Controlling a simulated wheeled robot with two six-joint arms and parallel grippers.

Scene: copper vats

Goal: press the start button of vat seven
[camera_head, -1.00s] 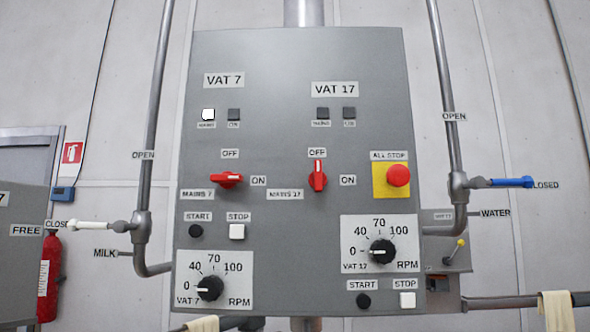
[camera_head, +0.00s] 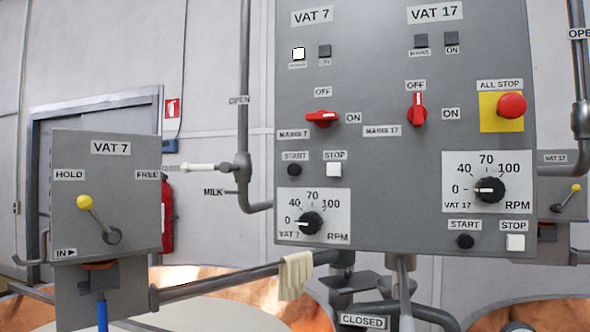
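The grey control panel (camera_head: 380,190) fills the right half of the head view. The vat 7 speed knob (camera_head: 310,223) points at 0. Neither gripper shows.
Vat 17's start button (camera_head: 465,242), its stop button (camera_head: 516,243) and the red all-stop button (camera_head: 511,105) are on the same panel. A vat 7 lever box (camera_head: 140,220) stands at the left. A cloth (camera_head: 296,275) hangs on a rail below the panel.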

